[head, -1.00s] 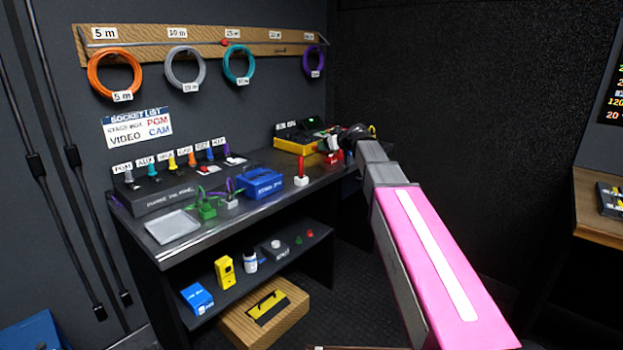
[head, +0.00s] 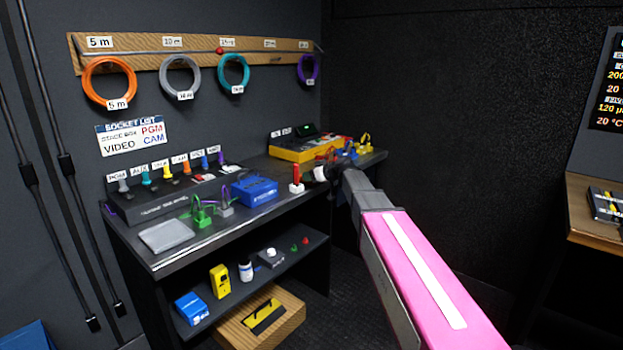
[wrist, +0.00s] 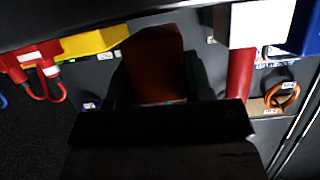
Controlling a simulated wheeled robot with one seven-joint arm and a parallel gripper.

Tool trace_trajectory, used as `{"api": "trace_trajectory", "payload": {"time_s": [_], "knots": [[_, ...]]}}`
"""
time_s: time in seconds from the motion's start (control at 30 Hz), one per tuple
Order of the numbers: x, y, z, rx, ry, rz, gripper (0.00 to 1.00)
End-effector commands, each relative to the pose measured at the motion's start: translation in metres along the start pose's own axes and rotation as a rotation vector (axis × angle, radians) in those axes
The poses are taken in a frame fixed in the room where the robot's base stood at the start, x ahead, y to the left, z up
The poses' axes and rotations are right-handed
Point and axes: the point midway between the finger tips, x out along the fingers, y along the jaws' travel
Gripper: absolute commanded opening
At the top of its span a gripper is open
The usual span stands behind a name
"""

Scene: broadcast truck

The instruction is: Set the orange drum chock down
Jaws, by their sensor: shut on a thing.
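The orange drum chock (wrist: 155,62) shows in the wrist view as a dark orange, shaded block between the two fingers of my gripper (wrist: 158,85). My gripper is shut on it. The dark wrist housing hides its near end. In the head view my gripper (head: 335,165) is over the right part of the black desk (head: 285,178), and the chock there is mostly hidden and hard to make out. I cannot tell whether the chock touches the desk top.
A red and white plug (head: 297,180) stands close left of my gripper. A yellow case (head: 300,152) lies behind, with yellow and blue connectors (head: 364,143) to the right. A blue box (head: 254,190), green connector (head: 202,212) and grey tray (head: 166,236) are further left.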

Motion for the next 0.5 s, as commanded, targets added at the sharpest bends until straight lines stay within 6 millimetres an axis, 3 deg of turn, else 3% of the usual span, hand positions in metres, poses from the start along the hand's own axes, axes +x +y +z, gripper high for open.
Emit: {"api": "trace_trajectory", "payload": {"time_s": [0.1, 0.43, 0.47, 0.5], "knots": [[0.0037, 0.0000, 0.0093, 0.002, 0.000, 0.000, 0.19], [0.0045, 0.0000, 0.0110, 0.001, 0.000, 0.000, 0.19], [0.0043, 0.0000, 0.0108, 0.001, 0.000, 0.000, 0.56], [0.0043, 0.0000, 0.0106, 0.001, 0.000, 0.000, 0.69]]}}
